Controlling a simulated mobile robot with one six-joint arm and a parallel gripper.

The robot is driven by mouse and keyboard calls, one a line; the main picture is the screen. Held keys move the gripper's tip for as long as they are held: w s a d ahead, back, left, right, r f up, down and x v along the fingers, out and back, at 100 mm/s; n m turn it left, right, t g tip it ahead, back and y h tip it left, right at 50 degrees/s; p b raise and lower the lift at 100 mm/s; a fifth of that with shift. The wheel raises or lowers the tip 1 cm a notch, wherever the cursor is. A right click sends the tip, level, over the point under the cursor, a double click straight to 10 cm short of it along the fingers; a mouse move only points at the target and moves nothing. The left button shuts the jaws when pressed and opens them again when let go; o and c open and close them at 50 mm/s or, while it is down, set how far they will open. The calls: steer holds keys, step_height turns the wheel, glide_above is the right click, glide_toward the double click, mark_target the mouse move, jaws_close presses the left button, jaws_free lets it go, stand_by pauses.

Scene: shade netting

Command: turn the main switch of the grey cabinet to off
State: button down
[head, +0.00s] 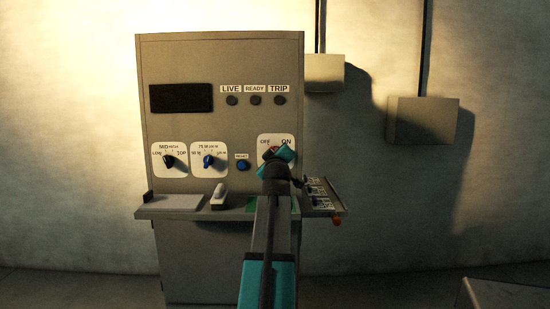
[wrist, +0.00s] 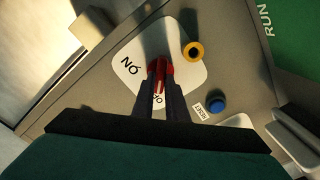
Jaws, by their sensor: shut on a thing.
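The grey cabinet (head: 220,120) stands ahead with a white switch plate (head: 264,141) at the right of its front, marked OFF at left and ON at right. The main switch has a red handle; it shows in the wrist view (wrist: 161,72) on the same plate (wrist: 186,80), with ON and part of OFF readable. My gripper (head: 280,153) is at the plate and hides most of the switch in the head view. In the wrist view its two dark fingers (wrist: 160,76) are shut on the red handle from both sides. Which mark the handle points to I cannot tell.
A blue reset button (head: 243,165) and two selector knobs (head: 169,161) (head: 208,161) are left of the switch. A yellow ring (wrist: 193,53) is close to the plate in the wrist view.

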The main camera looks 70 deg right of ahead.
steer(key=shift+f, duration=0.1)
steer(key=c, duration=1.8)
jaws_free()
steer(key=shift+o, duration=0.2)
steer(key=v, duration=1.3)
steer(key=shift+s+a, duration=0.25)
steer(key=shift+a, duration=0.1)
